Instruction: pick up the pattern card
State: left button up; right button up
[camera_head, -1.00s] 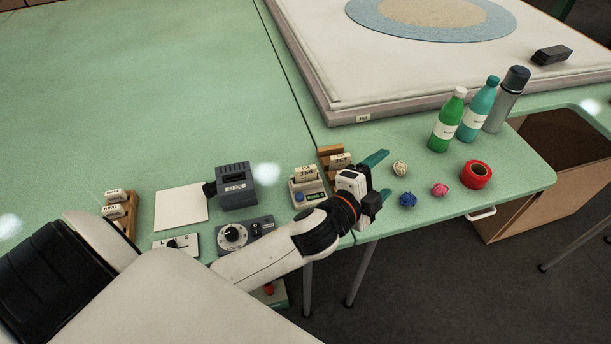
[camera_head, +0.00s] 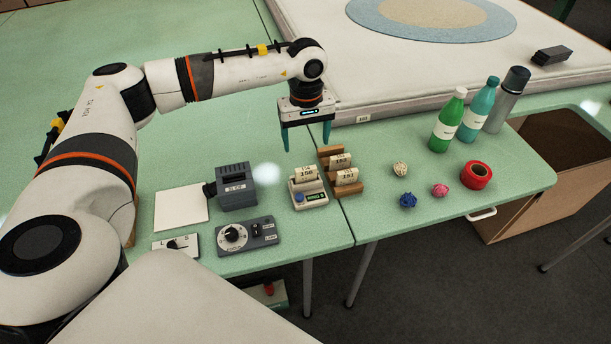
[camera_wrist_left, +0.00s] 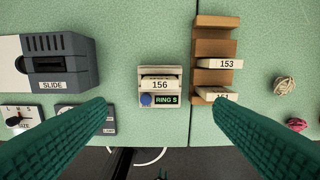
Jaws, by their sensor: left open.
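A cream card labelled 156 (camera_head: 307,174) stands in the slot of a small beige reader (camera_head: 311,197) with a blue button; it also shows in the left wrist view (camera_wrist_left: 160,84). Two similar cards, 153 (camera_head: 341,161) and 151 (camera_head: 347,177), stand in a stepped wooden rack (camera_head: 329,151) to its right. In the wrist view card 151 (camera_wrist_left: 214,94) is partly behind a finger. My left gripper (camera_head: 306,138) is open and empty, pointing down above the reader area. Its green fingers (camera_wrist_left: 160,106) spread to either side of the reader in the wrist view. My right gripper is out of view.
A grey slide box (camera_head: 236,187), a white sheet (camera_head: 181,208) and a dial box (camera_head: 246,234) lie left of the reader. Several yarn balls, red tape (camera_head: 476,175) and bottles (camera_head: 447,120) stand right. The table's front edge is close below the reader.

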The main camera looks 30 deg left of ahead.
pick_arm(q)
jog(key=p, duration=0.2)
send_over(306, 168)
notch_tip(306, 168, down, 6)
jog(key=shift+s+r, duration=0.1)
jog(key=shift+s, duration=0.05)
notch_tip(306, 168, down, 5)
jog(key=shift+f+p, duration=0.1)
jog(key=shift+p, duration=0.7)
jog(key=shift+f, duration=0.2)
jog(key=c, duration=1.1)
